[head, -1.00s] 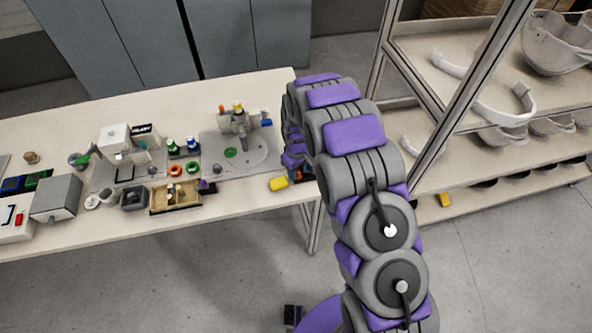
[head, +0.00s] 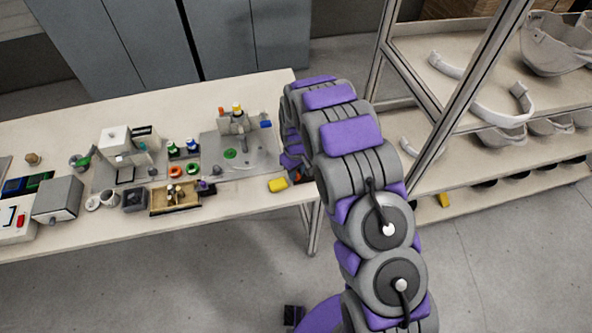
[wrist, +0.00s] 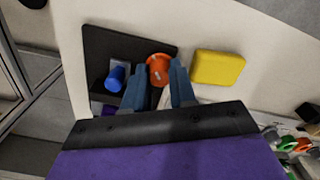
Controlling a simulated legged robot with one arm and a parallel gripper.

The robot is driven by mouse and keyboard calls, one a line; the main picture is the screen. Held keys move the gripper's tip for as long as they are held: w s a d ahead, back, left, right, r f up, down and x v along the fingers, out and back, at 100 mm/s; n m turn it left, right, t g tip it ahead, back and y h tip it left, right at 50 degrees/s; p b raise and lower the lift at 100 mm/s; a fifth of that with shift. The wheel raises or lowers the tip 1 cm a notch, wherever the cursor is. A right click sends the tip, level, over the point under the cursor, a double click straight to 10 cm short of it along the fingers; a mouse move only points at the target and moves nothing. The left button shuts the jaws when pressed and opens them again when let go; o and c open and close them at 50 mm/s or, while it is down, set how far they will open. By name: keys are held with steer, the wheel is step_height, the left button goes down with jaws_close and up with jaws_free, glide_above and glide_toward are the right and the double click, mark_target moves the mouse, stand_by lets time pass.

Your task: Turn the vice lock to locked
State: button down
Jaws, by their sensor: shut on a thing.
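In the wrist view, my gripper (wrist: 159,70) has its two blue-grey fingers on either side of a round orange knob (wrist: 158,62) with a dark centre. The fingers are shut on it, and their tips hide its sides. The knob sits at the right edge of a dark plate (wrist: 105,45). A blue cylinder (wrist: 115,78) stands on a pale mount left of the fingers. No label shows, so I cannot tell the lock's setting. In the head view my arm hides the gripper and most of this fixture.
A yellow block (wrist: 218,68) lies close right of the fingers; the head view shows it near the table's (head: 240,199) right end (head: 278,185). A grey machine (head: 232,122), a wooden tray (head: 174,200) and small parts stand further left. A shelf frame (head: 455,95) rises to the right.

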steer(key=m+p, duration=0.2)
steer(key=m, duration=0.2)
steer(key=shift+w+r, duration=0.1)
steer(key=m+p, duration=0.1)
steer(key=m, duration=0.3)
steer(key=shift+m, duration=0.3)
steer(key=m, duration=0.4)
steer(key=shift+m, duration=2.3)
steer(key=c, duration=1.2)
jaws_free()
steer(key=shift+a, duration=0.1)
